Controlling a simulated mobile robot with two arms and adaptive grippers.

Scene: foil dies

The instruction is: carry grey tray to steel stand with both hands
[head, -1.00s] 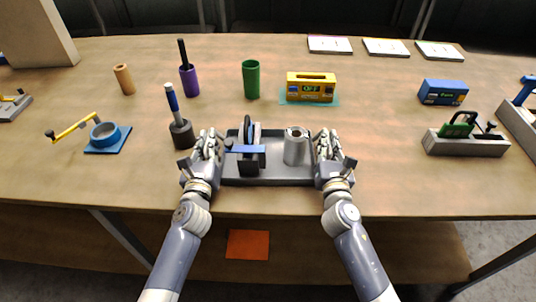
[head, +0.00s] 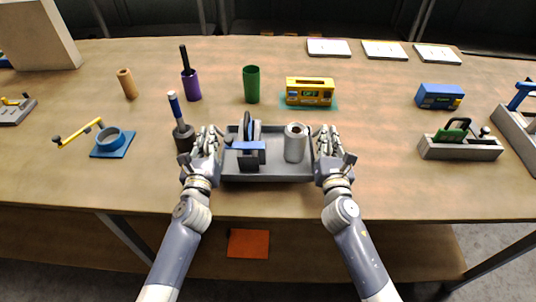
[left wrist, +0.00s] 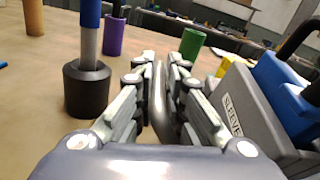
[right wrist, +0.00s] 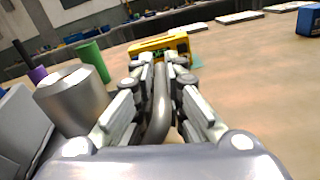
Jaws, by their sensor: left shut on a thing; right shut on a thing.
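The grey tray (head: 270,178) is in front of me in the head view, level, near the table's front edge. In it are a grey and blue press-like tool (head: 250,150), marked "SLEEVE" in the left wrist view (left wrist: 235,110), and an upright steel cylinder (head: 295,145). My left gripper (head: 212,142) is shut on the tray's left handle, which shows as a bar between the fingers (left wrist: 160,95). My right gripper (head: 323,142) is shut on the right handle (right wrist: 160,100). I cannot tell how far the tray is above the table. I cannot pick out a steel stand for certain.
Close left of my left gripper stands a dark pot with a blue-handled tool (head: 183,133). A blue ring holder (head: 112,145) lies further left. Behind are a green cup (head: 251,85) and a yellow box (head: 310,92). A grey clamp block (head: 460,148) stands at right; the wood between is clear.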

